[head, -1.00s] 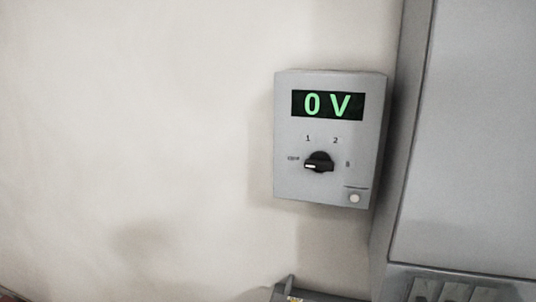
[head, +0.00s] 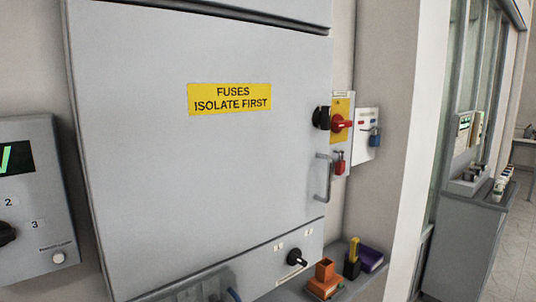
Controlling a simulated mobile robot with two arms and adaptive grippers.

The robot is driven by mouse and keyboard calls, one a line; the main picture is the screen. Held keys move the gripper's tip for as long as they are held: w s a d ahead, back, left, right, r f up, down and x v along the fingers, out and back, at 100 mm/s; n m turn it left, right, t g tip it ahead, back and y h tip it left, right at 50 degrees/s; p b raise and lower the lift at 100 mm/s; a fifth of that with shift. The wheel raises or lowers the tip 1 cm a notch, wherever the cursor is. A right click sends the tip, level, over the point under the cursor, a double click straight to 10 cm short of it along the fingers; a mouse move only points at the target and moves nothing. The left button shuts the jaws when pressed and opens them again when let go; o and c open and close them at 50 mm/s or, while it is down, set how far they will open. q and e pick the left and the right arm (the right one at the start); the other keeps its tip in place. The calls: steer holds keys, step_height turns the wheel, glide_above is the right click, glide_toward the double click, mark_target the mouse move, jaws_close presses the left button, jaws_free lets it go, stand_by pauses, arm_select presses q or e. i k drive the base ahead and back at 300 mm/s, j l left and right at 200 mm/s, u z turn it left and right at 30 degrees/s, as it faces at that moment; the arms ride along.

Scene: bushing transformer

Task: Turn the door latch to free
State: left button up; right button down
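A grey cabinet door (head: 205,170) with a yellow label reading "FUSES ISOLATE FIRST" (head: 229,98) fills the middle of the head view and looks closed. A black knob (head: 321,118), which looks like the door latch, sits at the door's right edge. Its exact angle is hard to read from here. A grey bar handle (head: 324,177) is below it. Neither of my grippers shows.
Right of the door, a red rotary handle (head: 341,123) sits on a yellow plate, with a red padlock (head: 340,163) and a blue padlock (head: 375,137) nearby. An orange holder (head: 324,279) stands on a ledge below. A grey display box (head: 35,200) is at left.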

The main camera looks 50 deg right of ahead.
mark_target(323, 116)
steer(key=z, duration=1.35)
steer(key=k+l, duration=0.05)
